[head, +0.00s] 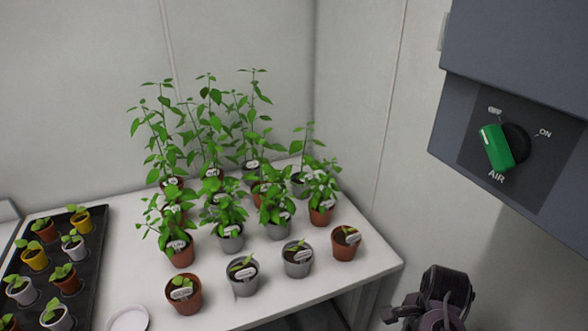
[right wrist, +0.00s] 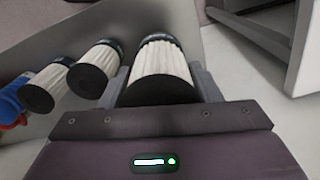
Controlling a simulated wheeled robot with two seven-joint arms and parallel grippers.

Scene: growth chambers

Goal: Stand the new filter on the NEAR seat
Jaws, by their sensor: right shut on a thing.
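A white pleated filter (right wrist: 162,66) with black end caps sits between the two grey fingers of my right gripper (right wrist: 163,84) in the right wrist view. The fingers are shut on it, one on each side. Two similar pleated filters, one nearer (right wrist: 97,68) and one further left (right wrist: 47,84), lie beside it to the left, apart from the fingers. I cannot tell which filter is the new one by looks. No near seat can be made out in either view. My left gripper is not in view.
A white table (head: 330,266) bears several potted plants and a black seedling tray (head: 88,272). A dark wall unit (head: 520,70) with a green AIR knob (head: 496,147) is at the right. A blue and red object (right wrist: 12,104) is at the left of the wrist view.

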